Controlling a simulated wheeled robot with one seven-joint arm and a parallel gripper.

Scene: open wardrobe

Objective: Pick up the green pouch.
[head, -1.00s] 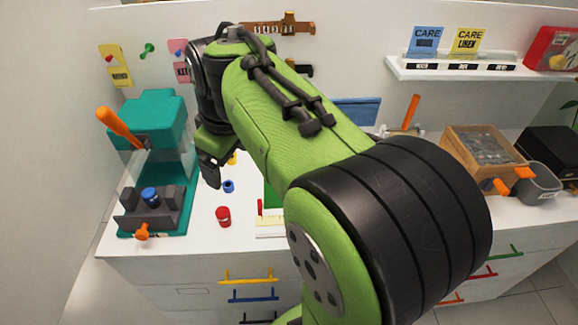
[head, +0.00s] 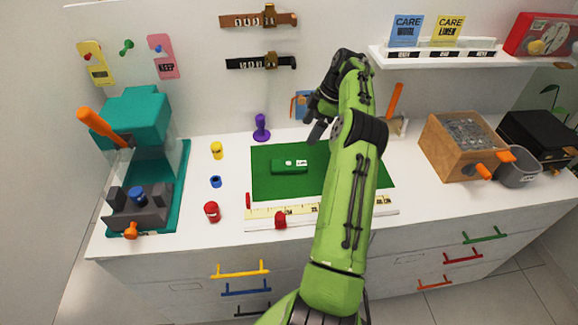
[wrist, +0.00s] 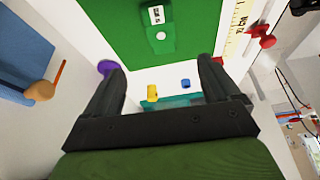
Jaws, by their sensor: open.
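The green pouch (head: 289,166) lies flat on a green mat (head: 262,187) on the white counter. In the wrist view the pouch (wrist: 160,35) is at the top centre, beyond my fingertips. My gripper (head: 313,122) hangs above the back of the mat, to the right of the pouch and apart from it. In the wrist view my gripper (wrist: 165,75) has its two dark fingers spread wide with nothing between them. My arm covers part of the mat's right side.
A ruler strip (head: 345,207) with a red slider (head: 281,219) runs along the mat's front. Red (head: 212,211), blue (head: 215,181), yellow (head: 217,150) and purple (head: 261,128) small items stand left and behind. A teal machine (head: 135,115) is left; a wooden box (head: 458,145) is right.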

